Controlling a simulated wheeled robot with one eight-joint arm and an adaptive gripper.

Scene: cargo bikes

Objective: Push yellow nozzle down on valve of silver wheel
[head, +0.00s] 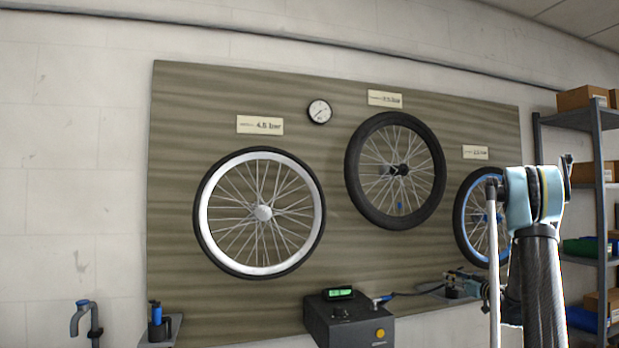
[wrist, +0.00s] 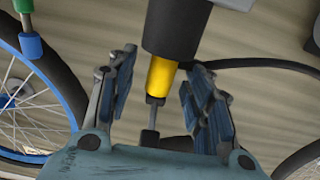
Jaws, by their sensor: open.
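The silver wheel (head: 319,213) hangs on the left part of the board; I cannot make out its valve. The yellow nozzle (wrist: 162,75) shows in the wrist view below a black body (wrist: 175,28), with a thin grey stem at its end. My gripper (wrist: 160,105) is open, its blue-padded fingers on either side of the nozzle, with a gap at the left; contact at the right is unclear.
A black wheel (head: 353,180) hangs mid-board. A dark pump box (head: 350,328) with a green display stands below, its hose (head: 415,292) running toward my gripper. A small shelf (head: 160,330) with a blue-topped item is at lower left. Storage shelves (head: 598,130) stand at right.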

